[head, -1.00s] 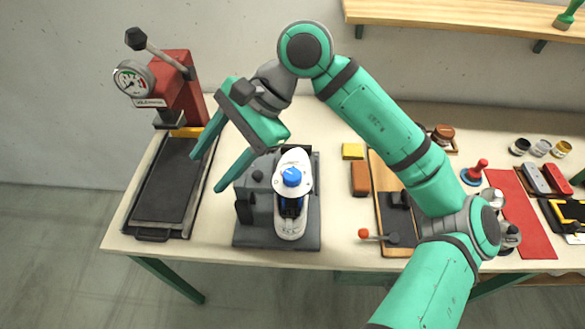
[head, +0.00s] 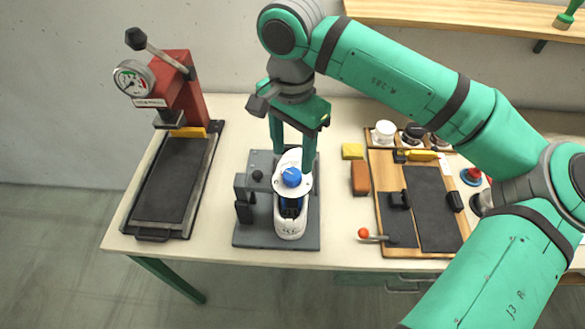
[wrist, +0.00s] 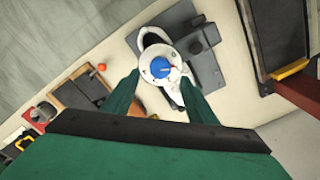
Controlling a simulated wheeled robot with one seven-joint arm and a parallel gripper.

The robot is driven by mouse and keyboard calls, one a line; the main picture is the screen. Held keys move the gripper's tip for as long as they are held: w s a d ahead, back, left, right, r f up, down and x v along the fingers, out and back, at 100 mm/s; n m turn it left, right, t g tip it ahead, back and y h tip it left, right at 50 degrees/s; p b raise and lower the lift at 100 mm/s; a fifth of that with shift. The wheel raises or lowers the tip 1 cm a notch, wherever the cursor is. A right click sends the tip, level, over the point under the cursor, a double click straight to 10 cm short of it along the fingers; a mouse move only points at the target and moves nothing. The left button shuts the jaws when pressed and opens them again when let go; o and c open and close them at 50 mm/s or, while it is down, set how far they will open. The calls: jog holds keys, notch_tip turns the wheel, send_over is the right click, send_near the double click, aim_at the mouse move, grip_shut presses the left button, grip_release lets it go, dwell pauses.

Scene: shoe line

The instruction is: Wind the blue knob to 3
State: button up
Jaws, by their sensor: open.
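The blue knob (head: 291,177) sits on a white round dial plate on top of a white shoe (head: 290,222), which stands in a grey fixture (head: 262,238). In the wrist view the blue knob (wrist: 160,68) shows on its white dial (wrist: 147,77), with small marks around it too small to read. My gripper (head: 293,158) is open, its two green fingers pointing down behind and to either side of the knob. In the wrist view its fingers (wrist: 160,92) spread to the left and right of the dial, with nothing between them gripped.
A red press (head: 182,85) with a gauge and dark bed stands at the left. A brown block (head: 360,179), a yellow block (head: 352,151) and a wooden board with dark mats (head: 425,250) lie to the right. A red-tipped lever (head: 364,233) stands near the front.

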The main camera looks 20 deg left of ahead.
aim_at(293, 174)
jog(key=shift+f, duration=3.05)
jog(key=c, duration=1.1)
